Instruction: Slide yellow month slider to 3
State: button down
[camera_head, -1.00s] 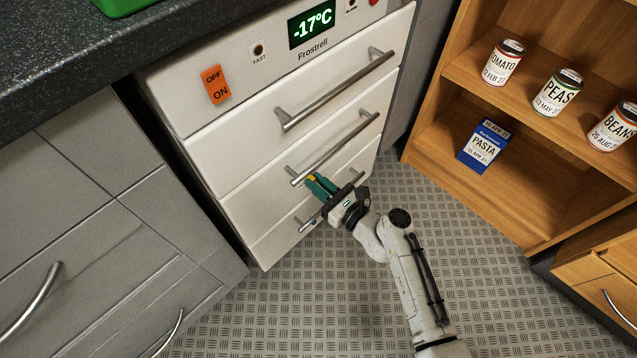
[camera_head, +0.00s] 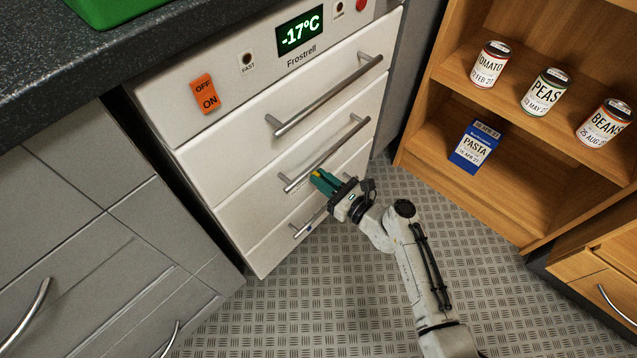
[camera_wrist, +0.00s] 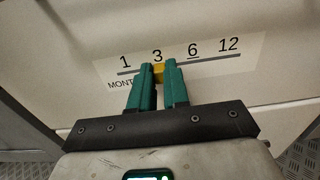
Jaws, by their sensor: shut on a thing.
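The yellow month slider (camera_wrist: 159,72) shows in the wrist view between my green fingertips, just below the number 3 on the scale. The white month scale strip (camera_wrist: 262,46) reads 1, 3, 6 and 12 from left to right, and a thin line underlines the 6. My gripper (camera_wrist: 158,75) is shut on the slider, with one finger on each side of it. In the head view my gripper (camera_head: 323,180) is against the white freezer's lower drawer front (camera_head: 255,208), below a drawer handle. The slider is mostly hidden there by the fingers.
Metal bar handles (camera_head: 325,152) stick out from the freezer drawers close above and below my gripper. A wooden shelf (camera_head: 455,115) with cans and a pasta box stands to the right. Grey cabinets (camera_head: 90,230) are at the left. The patterned floor (camera_head: 330,290) is clear.

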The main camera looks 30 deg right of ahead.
jog(key=c, duration=1.1)
grip_release()
jog(key=p+v, duration=0.2)
jog(key=v, duration=0.9)
jog(key=shift+p, duration=0.4)
jog(key=shift+w, duration=0.1)
